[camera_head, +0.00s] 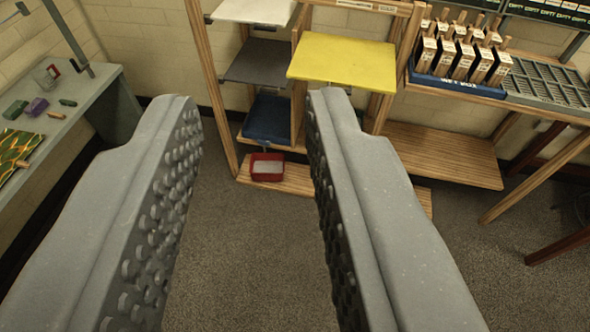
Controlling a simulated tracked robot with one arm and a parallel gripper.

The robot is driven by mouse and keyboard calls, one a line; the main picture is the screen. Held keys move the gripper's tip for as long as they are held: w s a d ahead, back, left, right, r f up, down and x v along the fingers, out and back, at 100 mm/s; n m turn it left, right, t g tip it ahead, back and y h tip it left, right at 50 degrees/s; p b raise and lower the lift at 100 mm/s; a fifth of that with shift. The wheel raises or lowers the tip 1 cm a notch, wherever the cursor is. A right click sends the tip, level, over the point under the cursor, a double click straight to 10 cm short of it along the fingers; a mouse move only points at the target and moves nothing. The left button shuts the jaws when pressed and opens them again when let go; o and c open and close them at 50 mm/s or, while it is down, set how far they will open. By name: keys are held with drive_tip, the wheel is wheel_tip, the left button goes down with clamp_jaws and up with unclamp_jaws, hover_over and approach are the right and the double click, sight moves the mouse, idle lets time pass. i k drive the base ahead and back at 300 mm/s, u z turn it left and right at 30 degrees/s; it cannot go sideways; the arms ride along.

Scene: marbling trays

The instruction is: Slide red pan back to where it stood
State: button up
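The red pan (254,167) is small and square, with a pale inside. It sits on the lowest wooden board of the shelf unit, near the floor, toward the left end of that board. My gripper (252,100) is open, its two grey studded fingers wide apart. Nothing is between the fingers up close. The red pan shows in the gap between them, well beyond the gripper and apart from it.
Above the pan, the shelf unit holds a blue tray (268,119), a dark grey sheet (259,62) and a yellow sheet (343,63). A grey table (62,126) with small items stands left. A rack of dark boxes (462,58) stands right. The floor ahead is clear.

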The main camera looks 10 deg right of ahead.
sight(267, 167)
drive_tip(key=z, duration=0.45)
drive_tip(key=i, duration=1)
drive_tip(key=u, duration=0.05)
